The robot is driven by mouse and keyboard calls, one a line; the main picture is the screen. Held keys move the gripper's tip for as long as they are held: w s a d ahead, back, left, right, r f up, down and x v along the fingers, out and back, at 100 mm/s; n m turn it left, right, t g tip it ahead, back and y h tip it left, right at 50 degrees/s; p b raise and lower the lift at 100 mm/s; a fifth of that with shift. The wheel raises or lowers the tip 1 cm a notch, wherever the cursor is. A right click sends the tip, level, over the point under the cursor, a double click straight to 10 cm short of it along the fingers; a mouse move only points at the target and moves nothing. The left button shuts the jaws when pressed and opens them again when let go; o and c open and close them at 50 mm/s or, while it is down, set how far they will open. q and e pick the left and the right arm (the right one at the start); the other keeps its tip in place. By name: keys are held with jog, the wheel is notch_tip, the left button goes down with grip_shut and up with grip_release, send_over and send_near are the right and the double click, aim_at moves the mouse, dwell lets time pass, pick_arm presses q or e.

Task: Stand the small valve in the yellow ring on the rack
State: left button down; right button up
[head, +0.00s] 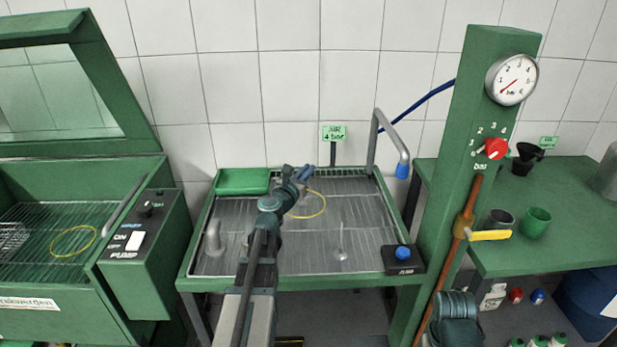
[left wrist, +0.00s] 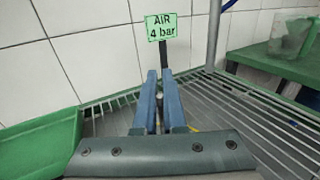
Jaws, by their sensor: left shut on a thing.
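The yellow ring (head: 322,207) lies on the wire rack (head: 300,262) at the back middle, partly behind my gripper. My left gripper (head: 303,173) is above the rack at the ring's back left edge, fingers pointing to the back. In the left wrist view its fingers (left wrist: 159,82) are nearly together. A thin pale upright piece (head: 341,243) stands on the rack right of and in front of the ring. My right gripper's fingers are not in view.
A larger pale piece (head: 213,240) stands at the rack's left. A green tray (head: 242,181) is at the back left. A bent pipe (head: 390,136) and a blue-button box (head: 403,257) are at the right. Another yellow ring (head: 74,241) lies in the left washer.

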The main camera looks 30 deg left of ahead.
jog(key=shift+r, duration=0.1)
pick_arm(q)
jog(key=shift+f, duration=0.2)
jog(key=c, duration=1)
grip_release()
jog(key=shift+r, duration=0.1)
jog(key=shift+r, duration=0.15)
